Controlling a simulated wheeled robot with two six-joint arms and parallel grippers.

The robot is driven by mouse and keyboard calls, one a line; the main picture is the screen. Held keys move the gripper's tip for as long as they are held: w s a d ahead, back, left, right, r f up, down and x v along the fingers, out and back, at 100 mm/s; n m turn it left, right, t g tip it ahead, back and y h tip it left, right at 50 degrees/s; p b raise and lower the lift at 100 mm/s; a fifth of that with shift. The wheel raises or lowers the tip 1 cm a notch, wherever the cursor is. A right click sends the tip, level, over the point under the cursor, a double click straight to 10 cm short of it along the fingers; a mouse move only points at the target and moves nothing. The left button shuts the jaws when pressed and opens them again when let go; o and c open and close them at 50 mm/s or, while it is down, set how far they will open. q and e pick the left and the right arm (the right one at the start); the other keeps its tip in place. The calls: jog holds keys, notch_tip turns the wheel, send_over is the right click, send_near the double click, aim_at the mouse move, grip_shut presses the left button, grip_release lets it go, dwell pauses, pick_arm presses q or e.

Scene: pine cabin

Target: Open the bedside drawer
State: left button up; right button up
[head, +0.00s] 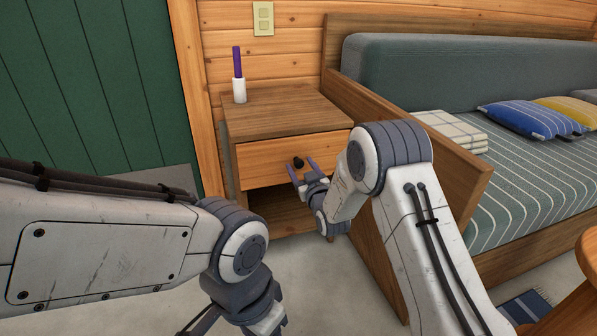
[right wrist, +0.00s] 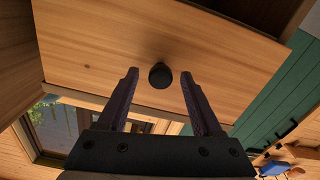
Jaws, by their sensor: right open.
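The bedside drawer (head: 265,165) is a light wooden front in a brown nightstand (head: 285,112), and it looks closed. Its small round black knob (head: 298,162) sits mid-front. My right gripper (head: 302,170) is open at the knob. In the right wrist view the knob (right wrist: 160,76) lies between the two spread fingertips (right wrist: 159,78), with a gap on each side. The drawer front (right wrist: 110,50) fills much of that view. My left gripper (head: 255,322) is low at the bottom edge, partly cut off, and its jaws are not clear.
A white holder with a purple stick (head: 239,80) stands on the nightstand top. An open shelf (head: 270,215) is below the drawer. A bed or bench with a wooden side (head: 455,170) stands close on the right. A round wooden edge (head: 575,280) shows at lower right.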

jog(key=shift+w+a, duration=0.1)
jog(key=shift+w, duration=0.1)
grip_shut()
dwell(1.4)
